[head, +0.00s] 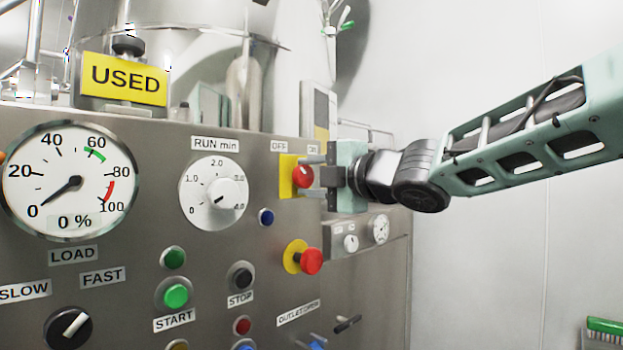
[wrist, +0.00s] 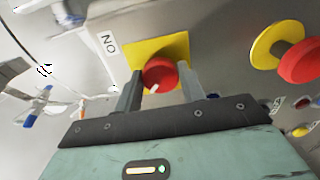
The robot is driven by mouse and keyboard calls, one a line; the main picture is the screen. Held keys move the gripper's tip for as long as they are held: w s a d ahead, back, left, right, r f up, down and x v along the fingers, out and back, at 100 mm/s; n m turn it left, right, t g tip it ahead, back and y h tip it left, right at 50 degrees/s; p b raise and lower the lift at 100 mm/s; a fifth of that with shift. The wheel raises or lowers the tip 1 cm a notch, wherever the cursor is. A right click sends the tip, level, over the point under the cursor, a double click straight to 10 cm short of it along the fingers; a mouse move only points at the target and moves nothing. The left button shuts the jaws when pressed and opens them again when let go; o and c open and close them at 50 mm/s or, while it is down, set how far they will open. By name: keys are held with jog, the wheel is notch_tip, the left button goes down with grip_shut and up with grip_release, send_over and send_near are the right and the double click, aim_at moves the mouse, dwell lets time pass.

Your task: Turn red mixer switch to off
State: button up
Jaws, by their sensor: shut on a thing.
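The red mixer switch (head: 302,177) is a round red knob on a yellow plate (head: 286,177) on the steel control panel. An OFF label (head: 279,147) sits above its left side and a partly hidden ON label (head: 314,150) above its right. The knob's white mark points up and to the right, toward the ON side. My gripper (head: 309,176) reaches in from the right and is shut on the knob. In the wrist view the red knob (wrist: 159,72) sits between both fingers, and the ON label (wrist: 109,44) shows at upper left.
A red mushroom button (head: 311,261) on a yellow ring sits just below my gripper. A blue button (head: 266,217) and the RUN min dial (head: 213,193) lie to the left. A small gauge box (head: 352,240) is below my wrist. Space to the right is open.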

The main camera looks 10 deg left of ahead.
jog(key=o, duration=1)
jog(key=shift+c, duration=0.2)
jog(key=b+v, duration=0.2)
jog(key=v, duration=1.5)
jog(key=shift+s, duration=0.15)
jog(key=shift+d, duration=0.15)
